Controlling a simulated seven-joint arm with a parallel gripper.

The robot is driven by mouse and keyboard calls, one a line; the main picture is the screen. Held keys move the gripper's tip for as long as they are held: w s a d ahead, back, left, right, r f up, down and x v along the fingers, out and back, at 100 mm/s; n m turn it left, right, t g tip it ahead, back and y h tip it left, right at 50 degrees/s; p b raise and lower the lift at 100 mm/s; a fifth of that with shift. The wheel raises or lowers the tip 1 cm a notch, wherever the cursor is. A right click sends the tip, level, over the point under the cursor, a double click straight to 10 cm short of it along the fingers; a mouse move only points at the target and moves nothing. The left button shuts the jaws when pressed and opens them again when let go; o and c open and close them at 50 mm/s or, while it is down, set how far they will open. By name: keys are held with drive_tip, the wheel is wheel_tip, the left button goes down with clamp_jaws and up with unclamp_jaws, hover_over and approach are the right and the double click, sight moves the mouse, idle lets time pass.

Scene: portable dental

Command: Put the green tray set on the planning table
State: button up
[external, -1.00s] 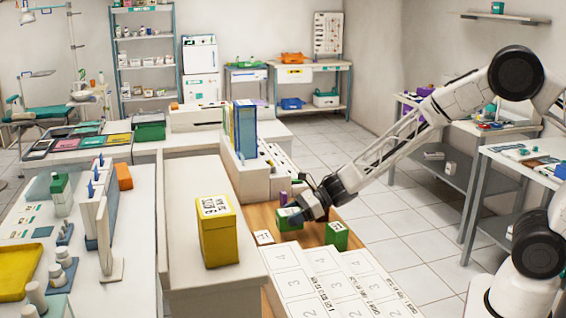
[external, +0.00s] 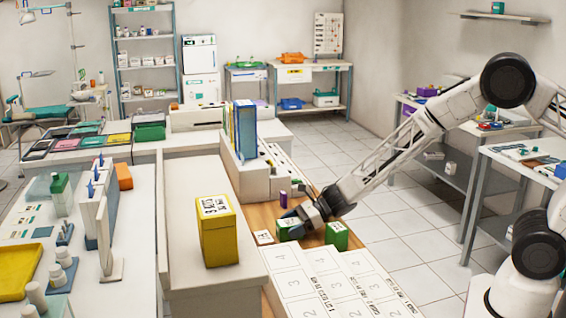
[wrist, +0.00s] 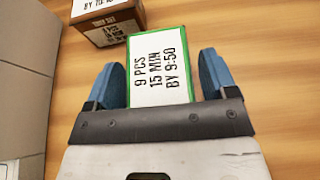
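A green box with a white top label reading "9 PCS 15 MIN BY 9:50" (wrist: 160,68) lies between the two blue fingers of my gripper (wrist: 163,80) in the wrist view. The fingers are spread, with a narrow gap on each side of the box. In the external view my gripper (external: 293,215) is low over this green box (external: 290,231) on the wooden tabletop (external: 258,218). A second green box (external: 337,236) stands just to the right. I cannot tell which surface is the planning table.
A brown box marked "TRAY SET" (wrist: 118,33) stands close by in the wrist view. A yellow box (external: 218,235) stands on the pale counter at left. White numbered panels (external: 315,285) lie in front, and a small purple item (external: 283,199) stands behind.

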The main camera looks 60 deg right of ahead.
drive_tip(key=shift+r, duration=0.1)
idle(0.3)
drive_tip(key=shift+v, duration=0.8)
drive_tip(key=v, duration=1)
drive_tip(key=shift+s+d+r, duration=0.1)
drive_tip(key=shift+d, duration=0.05)
